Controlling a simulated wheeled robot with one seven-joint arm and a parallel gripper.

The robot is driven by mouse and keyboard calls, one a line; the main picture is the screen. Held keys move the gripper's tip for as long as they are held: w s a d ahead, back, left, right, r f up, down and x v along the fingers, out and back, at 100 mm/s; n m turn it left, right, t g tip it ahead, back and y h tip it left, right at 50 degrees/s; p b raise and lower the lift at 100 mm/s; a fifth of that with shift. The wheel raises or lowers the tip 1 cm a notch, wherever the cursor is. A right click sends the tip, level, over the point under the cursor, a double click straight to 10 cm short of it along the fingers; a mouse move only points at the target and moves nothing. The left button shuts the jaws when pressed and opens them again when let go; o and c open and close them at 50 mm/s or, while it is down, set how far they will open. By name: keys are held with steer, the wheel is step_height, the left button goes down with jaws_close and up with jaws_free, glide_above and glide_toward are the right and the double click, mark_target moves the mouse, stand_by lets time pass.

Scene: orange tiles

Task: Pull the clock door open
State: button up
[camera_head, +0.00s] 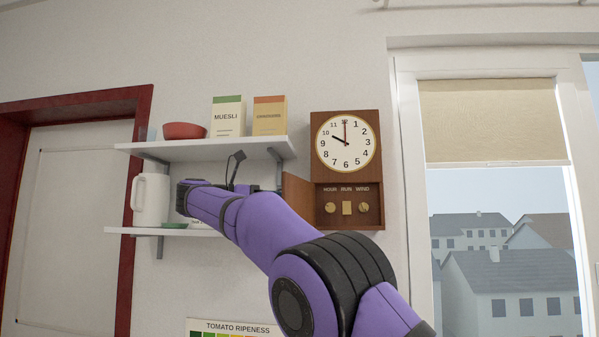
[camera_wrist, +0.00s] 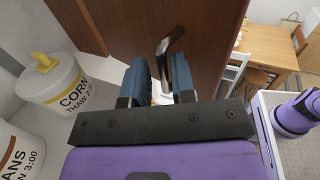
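The wall clock (camera_head: 346,146) has a white dial in a brown wooden case. Its lower door (camera_head: 298,197) stands swung out to the left, showing a compartment with two round knobs and a switch plate. In the wrist view, the door is likely the brown wooden panel (camera_wrist: 213,35) filling the top, with a curved metal handle (camera_wrist: 172,42) on it. My gripper (camera_wrist: 160,72) has its blue fingers apart. The handle's near end lies in front of the gap between them; I cannot tell if they touch it. My arm hides the gripper's fingers in the head view.
Left of the clock, an upper shelf (camera_head: 205,149) bears a red bowl (camera_head: 185,130) and two boxes. A lower shelf holds a white jug (camera_head: 150,199). In the wrist view, white canisters (camera_wrist: 52,82) stand close at left. A window is right of the clock.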

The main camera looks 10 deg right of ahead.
steer(key=s+d+r, duration=0.2)
steer(key=s, duration=0.6)
steer(key=s+d+r, duration=0.3)
steer(key=s, duration=0.4)
steer(key=shift+s+m, duration=0.35)
steer(key=shift+m, duration=0.05)
